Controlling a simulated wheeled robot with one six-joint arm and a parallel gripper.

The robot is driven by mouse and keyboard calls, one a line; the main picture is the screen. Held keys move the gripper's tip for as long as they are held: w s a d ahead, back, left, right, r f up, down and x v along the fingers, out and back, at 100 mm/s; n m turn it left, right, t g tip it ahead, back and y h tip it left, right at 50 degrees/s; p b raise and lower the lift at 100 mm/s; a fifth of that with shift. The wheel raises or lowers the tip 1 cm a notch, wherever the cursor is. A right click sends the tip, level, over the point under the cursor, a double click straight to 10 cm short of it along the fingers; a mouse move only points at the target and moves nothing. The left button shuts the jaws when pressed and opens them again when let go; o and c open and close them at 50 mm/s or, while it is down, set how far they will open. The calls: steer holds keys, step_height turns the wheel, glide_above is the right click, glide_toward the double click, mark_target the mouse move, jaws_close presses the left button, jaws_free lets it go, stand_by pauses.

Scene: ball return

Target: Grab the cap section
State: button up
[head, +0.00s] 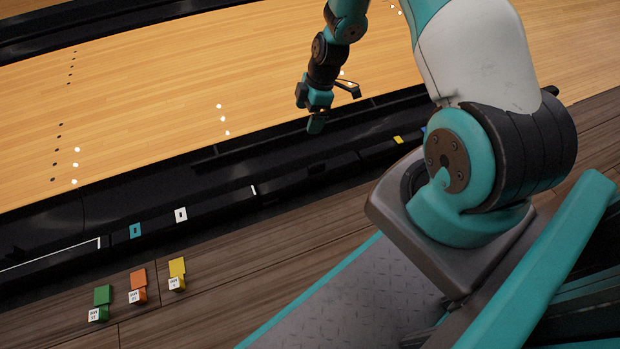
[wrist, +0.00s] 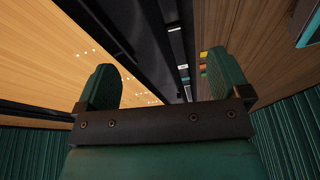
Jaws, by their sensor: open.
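My gripper (head: 334,108) is open and empty, hanging above the black strip between the wooden lane and the brown floor. In the wrist view its two green fingers stand wide apart (wrist: 164,82), with the dark strip running away between them. The long black capping (head: 150,210) runs diagonally along the lane edge, with a white, a teal and a yellow marker on it. A raised black length (head: 235,150) lies below and left of my gripper. I cannot tell for sure which piece is the cap section. Part of the strip is hidden behind my arm.
Green (head: 102,295), orange (head: 138,279) and yellow (head: 177,267) blocks with white labels stand on the brown plank floor at lower left. The pale wooden lane (head: 150,90) is clear at upper left. My base and arm fill the right side.

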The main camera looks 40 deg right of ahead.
steer(key=n, duration=0.1)
glide_toward(310, 166)
steer(key=b+x, duration=0.7)
steer(key=shift+d+f, duration=0.1)
steer(key=shift+d, duration=0.05)
steer(key=b+x, duration=0.5)
steer(key=shift+f, duration=0.35)
steer(key=shift+r, duration=0.1)
steer(key=c, duration=1.2)
steer(key=shift+r, duration=0.1)
